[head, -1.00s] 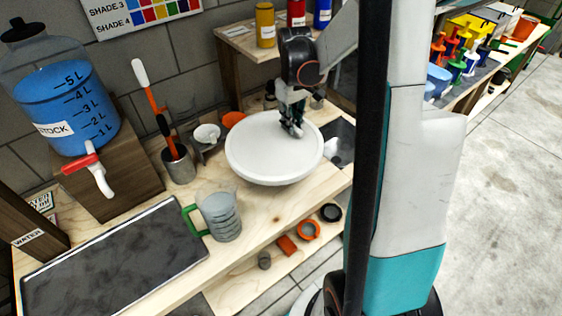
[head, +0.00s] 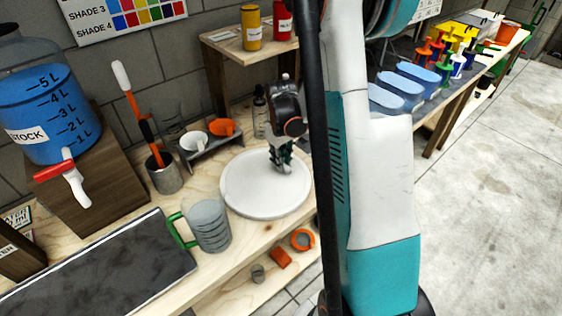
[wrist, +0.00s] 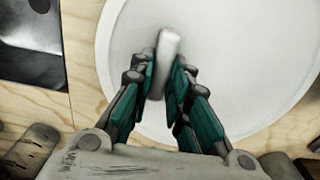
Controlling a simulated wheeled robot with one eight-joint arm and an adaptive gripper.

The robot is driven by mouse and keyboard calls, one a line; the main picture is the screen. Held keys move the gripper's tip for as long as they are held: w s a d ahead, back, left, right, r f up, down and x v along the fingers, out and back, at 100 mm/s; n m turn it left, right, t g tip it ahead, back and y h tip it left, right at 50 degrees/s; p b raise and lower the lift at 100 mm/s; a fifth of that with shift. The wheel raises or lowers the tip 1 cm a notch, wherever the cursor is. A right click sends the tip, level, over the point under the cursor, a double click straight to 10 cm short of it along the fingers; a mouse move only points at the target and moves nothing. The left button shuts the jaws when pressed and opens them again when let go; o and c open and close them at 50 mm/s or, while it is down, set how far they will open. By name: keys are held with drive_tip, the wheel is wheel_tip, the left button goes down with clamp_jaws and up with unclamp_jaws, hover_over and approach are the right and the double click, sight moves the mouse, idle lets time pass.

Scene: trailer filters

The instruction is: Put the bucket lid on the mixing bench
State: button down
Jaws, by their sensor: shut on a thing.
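The bucket lid (head: 250,198) is a round white disc with a low rim. It lies flat at bench height over the right part of the wooden mixing bench (head: 140,217); whether it touches the bench all round I cannot tell. My gripper (head: 281,168) points down over the lid's right half, with its fingers closed on the lid's white bar handle (wrist: 168,50). In the wrist view the two teal fingers (wrist: 163,82) flank this handle, and the lid (wrist: 225,60) spreads beneath them over pale wood.
A measuring jug (head: 208,226) with a green handle stands close left of the lid. Behind are a small rack (head: 212,145) with white and orange scoops, a tool pot (head: 164,173) and a blue stock tank (head: 45,115). A dark mat (head: 95,270) covers the front left.

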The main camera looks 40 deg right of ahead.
drive_tip(key=c, duration=1.5)
unclamp_jaws()
drive_tip(key=shift+c, duration=0.2)
drive_tip(key=shift+r, duration=0.1)
wheel_tip(320, 180, up, 12)
drive_tip(key=p, duration=0.4)
